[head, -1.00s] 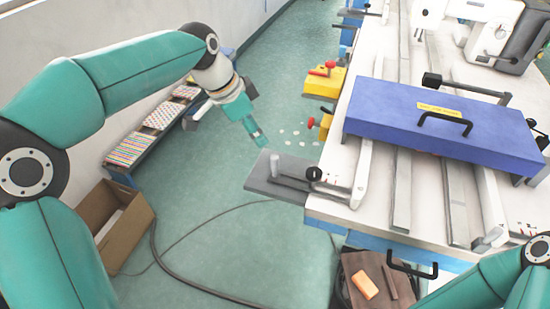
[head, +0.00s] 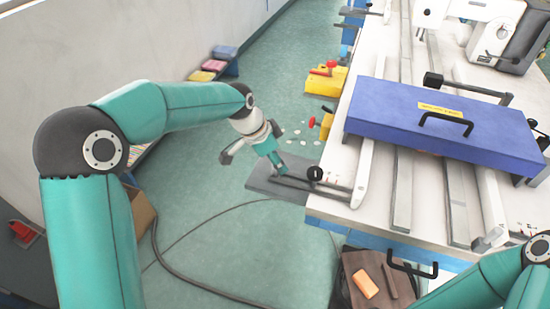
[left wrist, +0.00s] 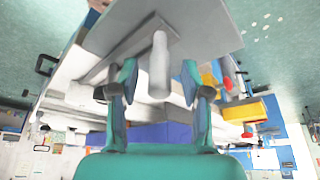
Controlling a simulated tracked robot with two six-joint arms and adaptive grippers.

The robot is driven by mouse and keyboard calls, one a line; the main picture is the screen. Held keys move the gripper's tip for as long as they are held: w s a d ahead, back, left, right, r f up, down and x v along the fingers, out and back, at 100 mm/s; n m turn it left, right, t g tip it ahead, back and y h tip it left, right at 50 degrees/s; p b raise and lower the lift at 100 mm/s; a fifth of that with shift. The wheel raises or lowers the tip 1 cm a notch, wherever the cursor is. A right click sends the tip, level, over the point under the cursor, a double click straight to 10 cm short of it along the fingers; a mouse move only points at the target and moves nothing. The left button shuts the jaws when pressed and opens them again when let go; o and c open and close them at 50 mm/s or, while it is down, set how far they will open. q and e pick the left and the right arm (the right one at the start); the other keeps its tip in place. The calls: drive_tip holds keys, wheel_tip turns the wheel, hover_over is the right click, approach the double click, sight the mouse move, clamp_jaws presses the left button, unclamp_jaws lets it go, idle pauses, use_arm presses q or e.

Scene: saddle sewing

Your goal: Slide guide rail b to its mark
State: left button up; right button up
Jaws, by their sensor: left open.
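Several long rails lie on the white table; no label shows which is guide rail b. The nearest to my left gripper is a white rail (head: 362,172) at the table's left edge, with a grey bar and a black knob (head: 315,173) over a grey plate (head: 262,183). My left gripper (head: 281,170) is open, close above that plate and left of the knob. In the left wrist view, a pale rounded post (left wrist: 159,68) shows between the open fingers (left wrist: 158,78), apart from both. I cannot make out the mark. My right gripper is outside the views.
A blue lidded box (head: 440,125) with a black handle lies across the rails. Yellow clamps (head: 325,84) stick out from the table's left side. A cable (head: 190,237) lies on the floor. An orange block (head: 365,284) sits on a brown surface below the table.

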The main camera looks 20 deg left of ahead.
use_arm(q)
clamp_jaws()
drive_tip(key=shift+d+b, duration=0.3)
drive_tip(key=shift+d, duration=1.05)
unclamp_jaws()
drive_tip(key=shift+a, duration=0.1)
drive_tip(key=shift+r, duration=0.15)
drive_tip(key=v, duration=1.1)
drive_tip(key=shift+a+r, duration=0.2)
drive_tip(key=shift+r, duration=0.1)
drive_tip(key=shift+s+f, duration=0.1)
drive_tip(key=shift+s, duration=0.05)
